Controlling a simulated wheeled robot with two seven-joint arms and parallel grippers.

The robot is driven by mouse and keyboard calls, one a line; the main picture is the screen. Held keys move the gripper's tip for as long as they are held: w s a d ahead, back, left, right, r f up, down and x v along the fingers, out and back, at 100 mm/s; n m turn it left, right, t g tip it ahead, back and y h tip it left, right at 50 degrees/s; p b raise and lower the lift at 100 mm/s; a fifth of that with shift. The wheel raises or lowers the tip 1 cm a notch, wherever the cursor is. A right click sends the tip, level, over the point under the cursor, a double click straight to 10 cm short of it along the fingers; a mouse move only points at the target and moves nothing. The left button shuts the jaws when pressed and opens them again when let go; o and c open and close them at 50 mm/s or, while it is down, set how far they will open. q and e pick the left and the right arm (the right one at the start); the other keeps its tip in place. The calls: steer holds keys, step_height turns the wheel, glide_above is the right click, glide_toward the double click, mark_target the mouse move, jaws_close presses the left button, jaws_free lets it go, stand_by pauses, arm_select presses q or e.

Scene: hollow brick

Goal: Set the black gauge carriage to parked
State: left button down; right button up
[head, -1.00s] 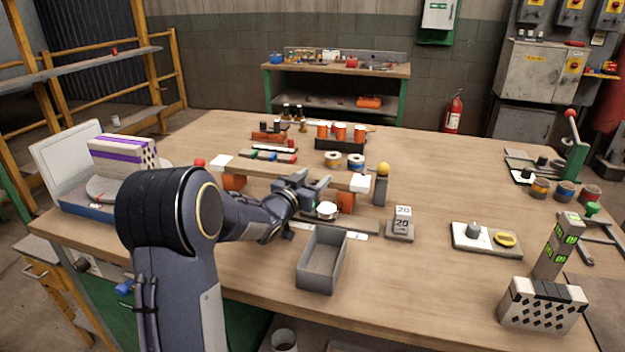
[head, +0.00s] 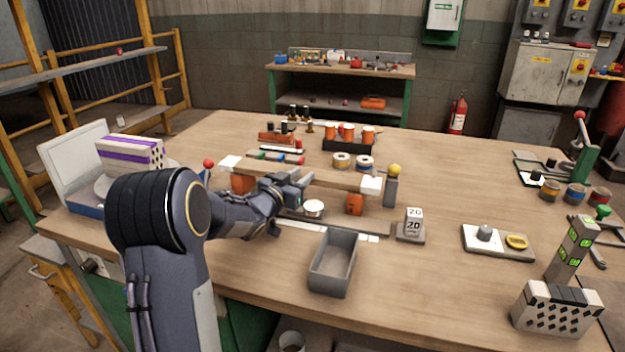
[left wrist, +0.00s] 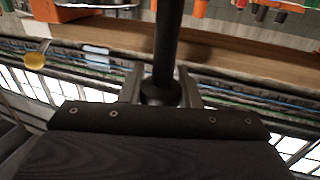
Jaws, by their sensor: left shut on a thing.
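The gauge's dark rail (head: 350,226) lies along the table behind the grey bin, with a pale strip on its front. A round white-faced dial (head: 314,207) sits over the rail, close to my left gripper (head: 297,189). In the left wrist view, my left gripper (left wrist: 161,90) is shut on a black upright post with a round collar (left wrist: 168,45), which I take as part of the black gauge carriage. In the head view my gripper and forearm hide most of the carriage and the left part of the rail. My right gripper is not in view.
A raised wooden beam on orange blocks (head: 330,178) stands just behind the rail. A grey post with a yellow ball (head: 394,170) stands at its right end. The open grey bin (head: 333,263) is in front.

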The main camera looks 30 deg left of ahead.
mark_target(256, 171)
arm_select(q)
steer(key=s+a, duration=0.1)
steer(key=a, duration=0.3)
steer(key=s+a+p, duration=0.1)
steer(key=a, duration=0.3)
steer(key=s+a+p, duration=0.1)
steer(key=a, duration=0.2)
steer(key=shift+a+f, duration=0.1)
steer(key=shift+a, duration=0.3)
steer(key=c, duration=1.1)
jaws_free()
steer(key=shift+o, duration=0.2)
steer(key=s, duration=0.7)
steer(key=shift+s, duration=0.35)
steer(key=shift+a, duration=0.1)
